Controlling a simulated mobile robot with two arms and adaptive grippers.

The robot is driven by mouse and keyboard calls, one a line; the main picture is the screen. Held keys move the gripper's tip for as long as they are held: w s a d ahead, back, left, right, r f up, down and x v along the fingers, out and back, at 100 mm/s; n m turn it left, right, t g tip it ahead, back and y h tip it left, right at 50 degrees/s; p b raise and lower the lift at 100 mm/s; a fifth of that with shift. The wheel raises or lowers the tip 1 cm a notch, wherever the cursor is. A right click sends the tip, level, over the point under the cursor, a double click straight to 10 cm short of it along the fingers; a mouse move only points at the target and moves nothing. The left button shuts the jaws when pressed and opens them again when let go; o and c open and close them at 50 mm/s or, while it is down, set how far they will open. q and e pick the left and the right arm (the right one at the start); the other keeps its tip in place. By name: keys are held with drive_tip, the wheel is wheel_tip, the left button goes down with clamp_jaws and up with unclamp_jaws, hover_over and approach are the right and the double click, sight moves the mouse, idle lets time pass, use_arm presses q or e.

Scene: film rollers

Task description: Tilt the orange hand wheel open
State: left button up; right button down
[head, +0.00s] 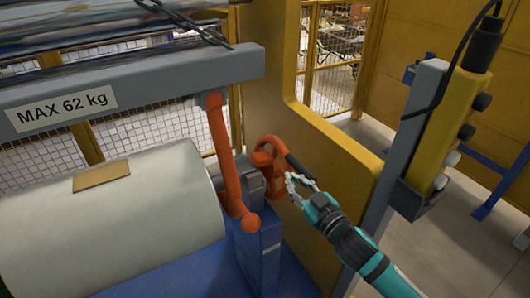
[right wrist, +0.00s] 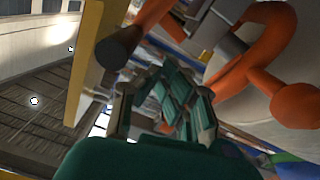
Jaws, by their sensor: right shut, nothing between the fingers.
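The orange hand wheel (head: 262,158), with a black handle (head: 299,166), sits on the grey block at the end of the roll. My right gripper (head: 291,184) is shut and empty, just right of the wheel and below the black handle. I cannot tell whether it touches the wheel. In the right wrist view, the shut fingers (right wrist: 165,82) are below the wheel's orange part (right wrist: 148,16) and the black handle (right wrist: 118,46). My left gripper is not in view.
A large white roll (head: 120,215) lies left, beside an orange arm (head: 225,160) hanging from the grey beam (head: 150,85) marked MAX 62 kg. A yellow machine frame (head: 330,150) stands close behind my right gripper. A yellow control box (head: 455,120) is on a post at right.

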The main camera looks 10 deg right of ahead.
idle(0.5)
drive_tip(key=shift+s+a, duration=0.3)
drive_tip(key=shift+a, duration=0.35)
drive_tip(key=p+v, duration=0.1)
drive_tip(key=v, duration=0.8)
drive_tip(key=shift+w, duration=0.1)
drive_tip(key=s+d+f+m+g+h, duration=0.1)
drive_tip(key=s+d+f+g+h, duration=0.15)
drive_tip(key=f, duration=0.95)
drive_tip(key=s+d+f+m+g+h, duration=0.1)
drive_tip(key=d+f+g, duration=0.15)
drive_tip(key=f, duration=0.85)
drive_tip(key=s+d+f+m+g+h, duration=0.15)
drive_tip(key=d+f, duration=0.25)
drive_tip(key=f, duration=0.8)
drive_tip(key=s+f+g+h, duration=0.1)
drive_tip(key=s+f+g, duration=0.3)
drive_tip(key=s+f, duration=1)
drive_tip(key=s+a+f+g, duration=0.1)
drive_tip(key=s+f, duration=0.3)
drive_tip(key=s, duration=0.6)
drive_tip(key=s+a+f+g, duration=0.2)
drive_tip(key=s+f+g, duration=0.2)
drive_tip(key=s, duration=0.7)
drive_tip(key=shift+a+f+m, duration=0.3)
drive_tip(key=shift+f+m, duration=0.05)
drive_tip(key=shift+f, duration=0.45)
